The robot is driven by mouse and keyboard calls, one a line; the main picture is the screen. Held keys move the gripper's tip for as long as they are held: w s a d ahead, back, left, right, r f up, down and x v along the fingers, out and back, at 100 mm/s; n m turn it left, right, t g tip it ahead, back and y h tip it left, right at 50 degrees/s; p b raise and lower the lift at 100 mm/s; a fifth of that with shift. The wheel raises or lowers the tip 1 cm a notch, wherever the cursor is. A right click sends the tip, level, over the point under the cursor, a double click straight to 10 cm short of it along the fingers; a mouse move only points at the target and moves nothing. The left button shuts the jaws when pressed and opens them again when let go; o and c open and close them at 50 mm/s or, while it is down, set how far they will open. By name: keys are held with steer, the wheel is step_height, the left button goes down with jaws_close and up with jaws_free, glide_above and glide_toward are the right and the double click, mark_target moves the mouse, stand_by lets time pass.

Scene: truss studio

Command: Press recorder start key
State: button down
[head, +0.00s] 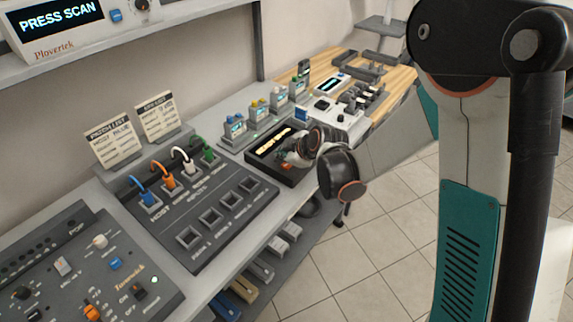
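A dark box with a lit orange display (271,138), which looks like the recorder, lies on the grey desk in the middle of the head view. My gripper (289,160) is low over the right part of this box, with its wrist coming in from the right. A small orange-red patch (286,167) shows just below the gripper; I cannot tell whether it is a key. The gripper and wrist hide part of the box's face. The fingers are too small and overlapped to tell whether they are open or shut, or touching the box.
A patch panel (215,205) with coloured plugs and a mixer panel (85,270) fill the desk at left. Several small units (235,128) stand behind the box. A white keyed device (345,113) is farther back. A shelf with a "PRESS SCAN" unit (60,22) is above.

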mark_target(284, 166)
steer(key=shift+f+b, duration=0.4)
steer(key=shift+b, duration=0.05)
steer(key=shift+f+b, duration=0.35)
steer(key=shift+b, duration=0.05)
stand_by(0.6)
stand_by(0.4)
steer(key=shift+r+p, duration=0.5)
steer(key=shift+r, duration=0.3)
steer(key=shift+r+p, duration=1.7)
steer(key=shift+r, duration=0.85)
